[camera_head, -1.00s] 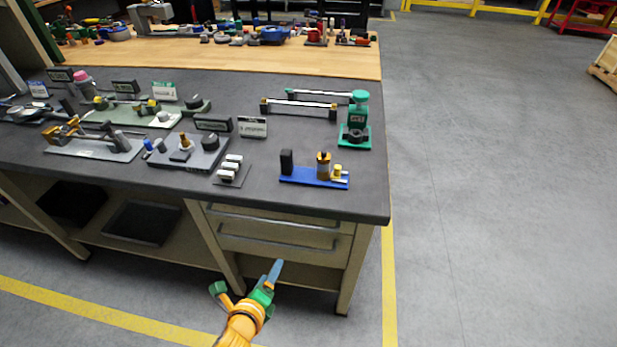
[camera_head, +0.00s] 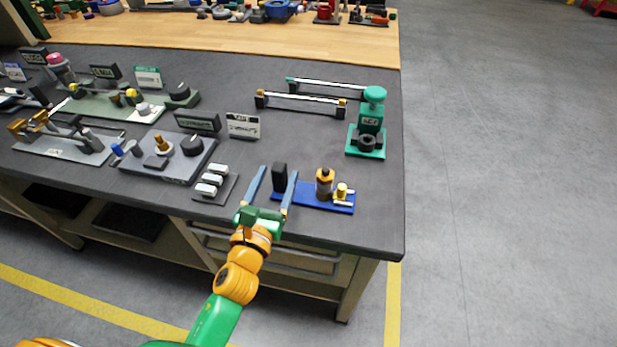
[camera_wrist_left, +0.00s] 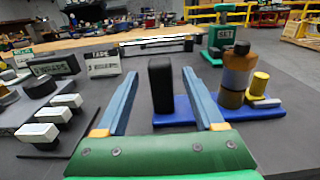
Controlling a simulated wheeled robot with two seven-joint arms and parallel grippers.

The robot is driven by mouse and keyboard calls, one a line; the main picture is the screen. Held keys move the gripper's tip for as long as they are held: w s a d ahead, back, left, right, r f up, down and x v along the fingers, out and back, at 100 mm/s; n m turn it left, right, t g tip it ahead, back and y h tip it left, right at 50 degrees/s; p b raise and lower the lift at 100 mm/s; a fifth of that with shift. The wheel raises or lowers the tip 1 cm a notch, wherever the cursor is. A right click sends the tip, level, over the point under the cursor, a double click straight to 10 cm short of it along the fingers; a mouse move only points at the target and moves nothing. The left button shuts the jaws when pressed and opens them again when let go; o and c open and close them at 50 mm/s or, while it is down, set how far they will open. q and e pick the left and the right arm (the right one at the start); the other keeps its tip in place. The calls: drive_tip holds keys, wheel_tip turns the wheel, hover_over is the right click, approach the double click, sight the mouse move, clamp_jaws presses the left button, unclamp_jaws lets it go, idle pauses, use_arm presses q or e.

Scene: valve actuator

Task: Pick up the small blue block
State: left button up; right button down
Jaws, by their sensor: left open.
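A flat blue block (camera_head: 310,198) lies on the dark tabletop near its front edge. It carries an upright black block (camera_head: 280,177) at its left end, a brown bottle (camera_head: 324,185) and a small yellow cylinder (camera_head: 341,191). My left gripper (camera_head: 272,176) is open and empty at the blue block's left end, its fingers spread on either side of the black block. In the left wrist view the black block (camera_wrist_left: 161,88) stands upright between the two finger tips (camera_wrist_left: 160,75), and the blue block (camera_wrist_left: 254,108) runs rightward behind the right finger. My right gripper is not in view.
A black plate with white blocks (camera_head: 212,181) lies just left of my gripper. A green press-like device (camera_head: 368,125) and a rail-like bar (camera_head: 300,98) stand farther back. The tabletop (camera_head: 370,225) right of the blue block is clear.

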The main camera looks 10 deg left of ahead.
use_arm(q)
drive_tip(key=w, duration=0.5)
drive_tip(key=shift+w+d, duration=0.2)
drive_tip(key=shift+s+r, duration=0.1)
drive_tip(key=shift+s, duration=0.1)
drive_tip(key=c, duration=0.6)
clamp_jaws()
